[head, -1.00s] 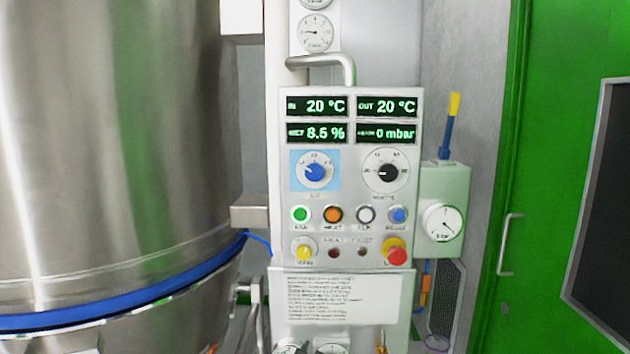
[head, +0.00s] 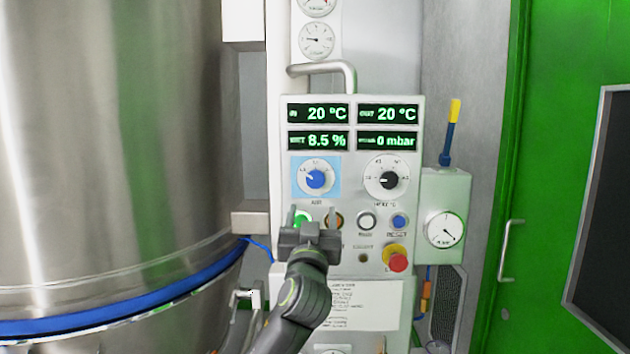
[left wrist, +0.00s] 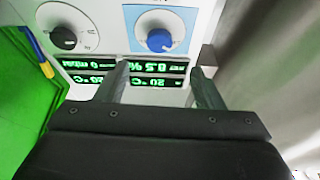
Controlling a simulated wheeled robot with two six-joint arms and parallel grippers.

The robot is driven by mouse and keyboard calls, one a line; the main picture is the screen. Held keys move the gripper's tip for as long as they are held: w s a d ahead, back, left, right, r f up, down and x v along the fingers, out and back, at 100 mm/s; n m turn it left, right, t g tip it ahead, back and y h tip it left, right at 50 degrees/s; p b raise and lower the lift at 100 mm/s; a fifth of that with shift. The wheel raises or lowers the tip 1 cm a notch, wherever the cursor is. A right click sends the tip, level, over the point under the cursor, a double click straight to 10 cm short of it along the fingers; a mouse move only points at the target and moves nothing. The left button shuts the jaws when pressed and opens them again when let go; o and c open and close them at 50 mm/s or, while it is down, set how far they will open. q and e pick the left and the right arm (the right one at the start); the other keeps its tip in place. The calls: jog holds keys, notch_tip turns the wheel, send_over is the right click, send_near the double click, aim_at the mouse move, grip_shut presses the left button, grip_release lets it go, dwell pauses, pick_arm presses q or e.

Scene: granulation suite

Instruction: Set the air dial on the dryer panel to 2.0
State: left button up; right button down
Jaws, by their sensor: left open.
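The dryer panel (head: 341,248) stands upright in the middle of the head view. The air dial has a blue knob (head: 315,179) on a white scale with a light blue square behind it. Its pointer is turned to the upper left; the exact reading is too small to tell. The blue knob also shows in the left wrist view (left wrist: 160,40), upside down. My left gripper (head: 312,213) is open and empty in front of the panel, just below the air dial and apart from it. It partly hides the green and orange buttons. My right gripper is not in view.
A black dial (head: 388,180) sits right of the air dial. A red emergency knob (head: 397,261) juts out lower right. A metal handle (head: 322,69) arches above the displays. A large steel vessel (head: 115,150) stands at left, a green door (head: 540,60) at right.

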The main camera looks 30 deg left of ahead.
aim_at(314, 181)
pick_arm(q)
jog(key=p+x, duration=0.2)
jog(key=x, duration=0.9)
jog(key=shift+w+a+p, duration=0.15)
jog(key=shift+p, duration=0.2)
jog(key=c, duration=1)
jog(key=shift+o, duration=0.2)
jog(key=shift+r+m+t+h+p, duration=0.15)
jog(key=shift+m+t+h+p, duration=0.15)
jog(key=shift+m+h+p, duration=0.7)
jog(key=m+h+p, duration=0.1)
jog(key=m+p, duration=0.3)
jog(key=p, duration=0.1)
jog(key=m+h+p, duration=0.2)
jog(key=m+p, duration=0.2)
jog(key=m+h+p, duration=0.2)
jog(key=m+p, duration=0.2)
jog(key=p, duration=0.1)
jog(key=shift+a+r+m+p, duration=0.2)
jog(key=shift+r+m+p, duration=0.05)
jog(key=shift+m+p, duration=0.15)
jog(key=shift+f+m+p, duration=0.2)
jog(key=shift+m+p, duration=0.4)
jog(key=shift+p, duration=0.3)
jog(key=shift+f, duration=0.1)
jog(key=o, duration=1)
jog(key=shift+c, duration=0.2)
